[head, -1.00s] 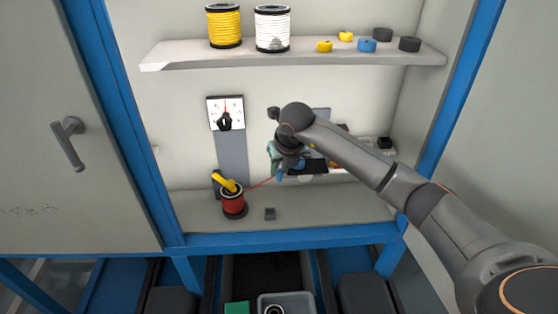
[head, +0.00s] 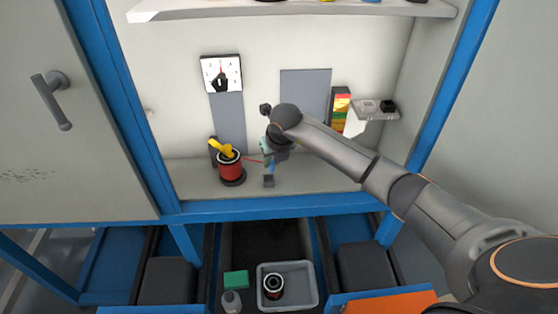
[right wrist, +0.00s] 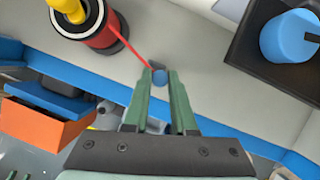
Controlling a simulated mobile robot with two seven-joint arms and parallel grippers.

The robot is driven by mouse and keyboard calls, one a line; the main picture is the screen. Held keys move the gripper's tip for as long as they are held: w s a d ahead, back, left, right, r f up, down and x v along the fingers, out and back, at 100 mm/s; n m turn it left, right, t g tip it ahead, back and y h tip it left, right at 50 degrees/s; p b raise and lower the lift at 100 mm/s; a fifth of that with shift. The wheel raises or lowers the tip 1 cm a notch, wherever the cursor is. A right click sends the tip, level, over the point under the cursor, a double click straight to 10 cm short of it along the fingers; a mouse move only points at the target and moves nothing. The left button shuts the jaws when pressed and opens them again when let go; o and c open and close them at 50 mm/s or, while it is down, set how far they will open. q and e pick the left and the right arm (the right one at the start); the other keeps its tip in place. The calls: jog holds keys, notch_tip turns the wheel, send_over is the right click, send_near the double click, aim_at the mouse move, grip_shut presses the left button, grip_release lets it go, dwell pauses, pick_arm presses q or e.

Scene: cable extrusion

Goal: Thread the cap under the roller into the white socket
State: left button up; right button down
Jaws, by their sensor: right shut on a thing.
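My right gripper (head: 268,165) is shut on a small blue cap (right wrist: 160,76) at the end of a red cable (right wrist: 128,45). The cable runs taut from the red spool (head: 230,167), left of the gripper. The spool also shows in the right wrist view (right wrist: 98,28). A small dark grey block (head: 268,181), possibly the roller, stands on the bench just under the gripper. In the right wrist view the cap overlaps it; contact cannot be told. I cannot clearly make out the white socket. My left gripper is not in view.
A blue round knob (right wrist: 290,38) on a black base is at the wrist view's upper right. A side shelf (head: 375,117) is at the back right. A blue frame beam (head: 270,208) edges the bench. A grey bin (head: 288,264) stands below.

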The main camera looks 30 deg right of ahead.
aim_at(270, 168)
jog(key=f, duration=0.1)
jog(key=f+b, duration=0.2)
jog(key=shift+w+a, duration=0.4)
jog(key=shift+f+b, duration=0.65)
jog(key=shift+f, duration=0.05)
jog(key=shift+f, duration=0.25)
jog(key=c, duration=0.7)
grip_release()
jog(key=shift+o, duration=0.2)
jog(key=shift+r, duration=0.1)
jog(key=v, duration=1.2)
jog(key=shift+r+b, duration=0.2)
jog(key=shift+b, duration=0.15)
